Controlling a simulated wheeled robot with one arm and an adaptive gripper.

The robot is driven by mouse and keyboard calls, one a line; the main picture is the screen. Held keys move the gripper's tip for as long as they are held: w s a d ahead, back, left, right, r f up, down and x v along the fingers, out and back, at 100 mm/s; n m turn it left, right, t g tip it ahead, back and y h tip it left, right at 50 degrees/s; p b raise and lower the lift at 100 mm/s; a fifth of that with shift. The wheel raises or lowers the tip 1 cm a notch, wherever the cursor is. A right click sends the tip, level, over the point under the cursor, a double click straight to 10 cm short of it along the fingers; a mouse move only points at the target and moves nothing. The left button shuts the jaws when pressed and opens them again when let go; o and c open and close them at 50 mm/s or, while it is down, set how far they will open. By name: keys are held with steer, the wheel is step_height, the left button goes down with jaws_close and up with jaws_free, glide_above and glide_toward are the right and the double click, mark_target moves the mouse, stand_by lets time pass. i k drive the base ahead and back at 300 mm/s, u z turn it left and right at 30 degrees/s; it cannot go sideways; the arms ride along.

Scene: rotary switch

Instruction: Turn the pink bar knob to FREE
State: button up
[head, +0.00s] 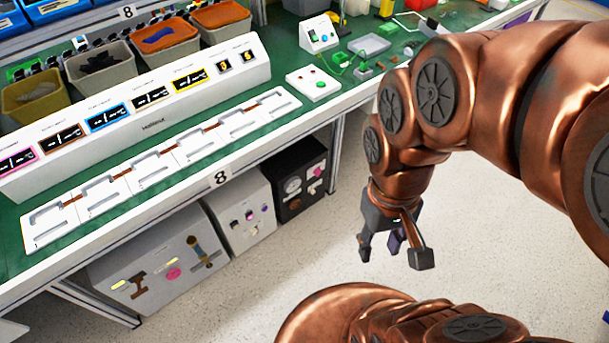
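A pink knob-like part (173,273) shows on the front of a grey cabinet (130,262) under the bench at lower left. It sits between a brown lever-like part (137,288) and a brown and yellow handle (198,250). A smaller pinkish-purple part (264,208) is on the white box (228,196) to its right. I cannot tell which one is the task's bar knob. The FREE mark and the knob's angle are too small to read. My gripper (393,254) hangs open and empty over the floor, fingers pointing down, well right of the boxes.
The green bench (215,155) overhangs the cabinets and carries a white console (130,115), a white slotted rail and several bins. A black box (300,185) with knobs stands nearest my gripper. Bench legs (335,150) stand beside it. The floor (300,260) in front is clear.

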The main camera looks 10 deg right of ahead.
mark_target(317, 171)
steer(key=k, duration=0.5)
steer(key=z, duration=1.2)
steer(key=i, duration=1.15)
steer(key=u, duration=2.2)
